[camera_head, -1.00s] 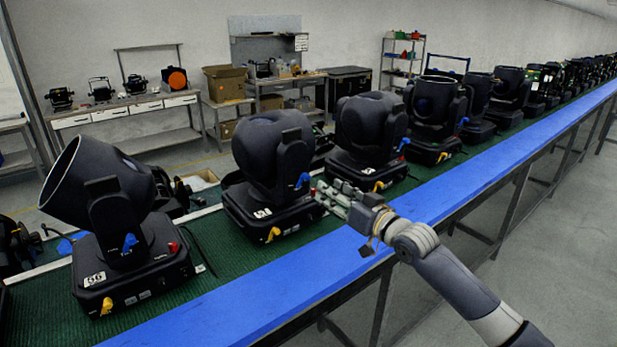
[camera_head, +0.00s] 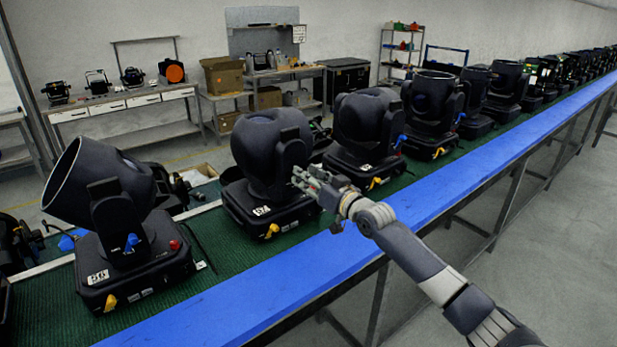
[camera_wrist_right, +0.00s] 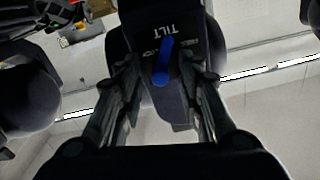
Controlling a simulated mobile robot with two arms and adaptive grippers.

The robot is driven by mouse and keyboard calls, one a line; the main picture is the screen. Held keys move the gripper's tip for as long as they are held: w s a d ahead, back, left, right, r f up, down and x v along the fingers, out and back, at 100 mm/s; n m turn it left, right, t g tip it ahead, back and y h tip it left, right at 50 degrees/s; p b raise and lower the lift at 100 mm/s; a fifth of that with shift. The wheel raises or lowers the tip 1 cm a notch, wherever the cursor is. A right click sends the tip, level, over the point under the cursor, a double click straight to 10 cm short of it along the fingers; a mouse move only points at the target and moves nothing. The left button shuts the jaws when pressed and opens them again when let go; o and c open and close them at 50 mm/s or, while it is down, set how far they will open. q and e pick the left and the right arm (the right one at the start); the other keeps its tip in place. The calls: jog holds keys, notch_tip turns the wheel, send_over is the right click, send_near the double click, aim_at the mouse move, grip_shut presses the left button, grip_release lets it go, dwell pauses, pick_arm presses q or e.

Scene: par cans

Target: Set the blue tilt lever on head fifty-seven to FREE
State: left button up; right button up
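The blue tilt lever (camera_wrist_right: 163,64) shows in the right wrist view on a dark yoke panel, below the word TILT. Its round knob end is nearer the gripper, and small side labels are too blurred to read. The moving head (camera_head: 262,140) carrying it stands on the green belt; its number plate (camera_head: 262,211) is hard to read but may say 57. My right gripper (camera_head: 299,178) is at this head's yoke and hides the lever in the head view. In the wrist view its fingers (camera_wrist_right: 161,88) are spread, one each side of the lever, with visible gaps. My left gripper is out of view.
A similar head (camera_head: 120,220) stands to the left with a blue lever, and another (camera_head: 368,135) stands close to the right. A blue rail (camera_head: 300,284) runs along the belt's front edge. Open floor lies in front.

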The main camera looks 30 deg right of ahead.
aim_at(290, 176)
grip_shut()
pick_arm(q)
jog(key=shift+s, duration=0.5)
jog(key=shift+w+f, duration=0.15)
pick_arm(e)
jog(key=shift+s+a+n, duration=0.1)
jog(key=shift+a+n, duration=0.45)
jog(key=shift+n, duration=1.4)
jog(key=shift+s+a+n, duration=0.1)
jog(key=shift+a+n, duration=0.5)
jog(key=shift+n, duration=1.4)
jog(key=shift+a+n, duration=0.55)
jog(key=shift+n, duration=1.4)
